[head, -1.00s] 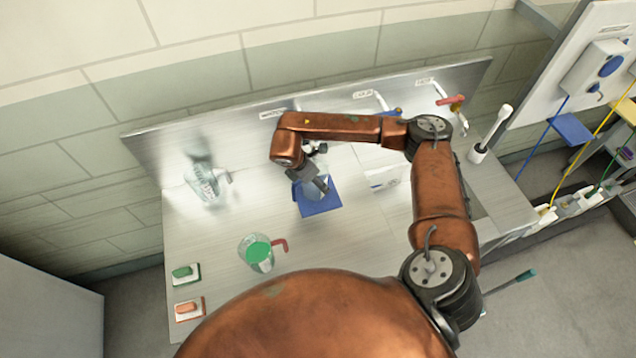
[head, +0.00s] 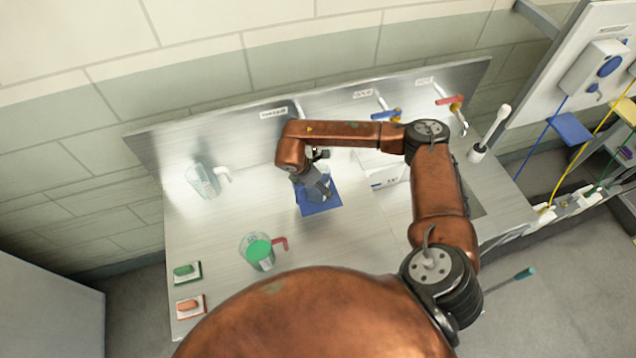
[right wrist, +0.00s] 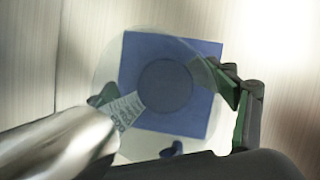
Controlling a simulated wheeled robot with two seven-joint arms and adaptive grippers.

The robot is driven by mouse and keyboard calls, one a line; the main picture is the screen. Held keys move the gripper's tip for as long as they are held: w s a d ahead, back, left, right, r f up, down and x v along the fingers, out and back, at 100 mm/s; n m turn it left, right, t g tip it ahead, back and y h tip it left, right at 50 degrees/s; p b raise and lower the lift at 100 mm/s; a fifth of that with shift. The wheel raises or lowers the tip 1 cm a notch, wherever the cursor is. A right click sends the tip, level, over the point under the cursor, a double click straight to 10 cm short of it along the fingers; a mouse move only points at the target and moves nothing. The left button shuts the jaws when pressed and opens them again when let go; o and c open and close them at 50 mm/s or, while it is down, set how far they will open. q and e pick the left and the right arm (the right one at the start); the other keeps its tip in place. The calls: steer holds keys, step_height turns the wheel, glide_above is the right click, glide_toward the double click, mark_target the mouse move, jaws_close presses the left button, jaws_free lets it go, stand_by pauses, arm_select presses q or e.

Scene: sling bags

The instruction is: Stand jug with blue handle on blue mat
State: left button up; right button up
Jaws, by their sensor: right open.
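The clear jug with the blue handle (right wrist: 172,150) is seen from above in the right wrist view, with its round base over the blue mat (right wrist: 135,50). It appears to stand upright on the mat. In the head view the mat (head: 322,209) lies on the steel counter, and my gripper hides most of the jug. My right gripper (head: 322,190) is at the jug, with its fingers apart on either side of it; one dark finger with a green pad shows at the right of the wrist view. My left gripper is not in view.
A clear jug with a white handle (head: 202,181) stands at the back left. Taps (head: 385,114) line the back.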

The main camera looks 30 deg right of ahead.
steer(key=b+v, duration=0.1)
steer(key=v, duration=1.1)
steer(key=shift+s, duration=0.1)
